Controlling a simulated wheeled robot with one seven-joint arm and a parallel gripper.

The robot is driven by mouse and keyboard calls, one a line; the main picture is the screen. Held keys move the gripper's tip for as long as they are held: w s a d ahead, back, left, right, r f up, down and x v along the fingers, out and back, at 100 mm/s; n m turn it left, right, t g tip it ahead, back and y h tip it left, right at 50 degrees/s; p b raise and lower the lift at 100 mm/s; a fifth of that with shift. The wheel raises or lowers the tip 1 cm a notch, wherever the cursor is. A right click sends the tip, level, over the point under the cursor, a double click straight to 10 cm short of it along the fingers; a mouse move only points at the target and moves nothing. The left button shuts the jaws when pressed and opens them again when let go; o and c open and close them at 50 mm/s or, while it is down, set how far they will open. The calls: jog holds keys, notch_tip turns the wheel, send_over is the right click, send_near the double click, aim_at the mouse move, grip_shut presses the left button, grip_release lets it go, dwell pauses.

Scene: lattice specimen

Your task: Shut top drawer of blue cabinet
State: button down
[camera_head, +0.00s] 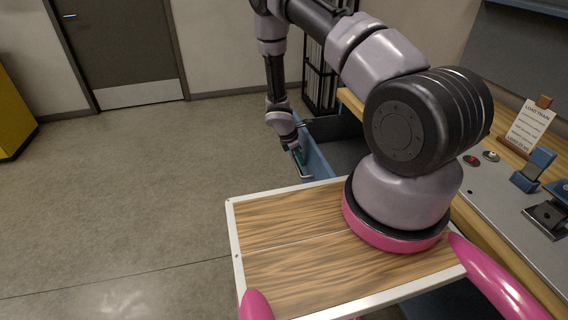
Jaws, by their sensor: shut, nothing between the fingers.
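The blue cabinet's top drawer (316,160) stands open in the head view, its blue front panel pulled out from under the bench. Its dark inside shows to the right of the panel. My gripper (301,166) is shut and empty, pointing down at the outer side of the drawer front. It is very close to the panel; I cannot tell whether they touch. My arm and my own wooden deck hide most of the cabinet body.
A workbench (492,200) runs along the right, with a sign card (527,125) and small blue and black fixtures on it. A dark rack (321,75) stands behind the drawer. The floor (140,190) to the left is clear, with a closed door (122,45) beyond.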

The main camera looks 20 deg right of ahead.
jog(key=d, duration=1.9)
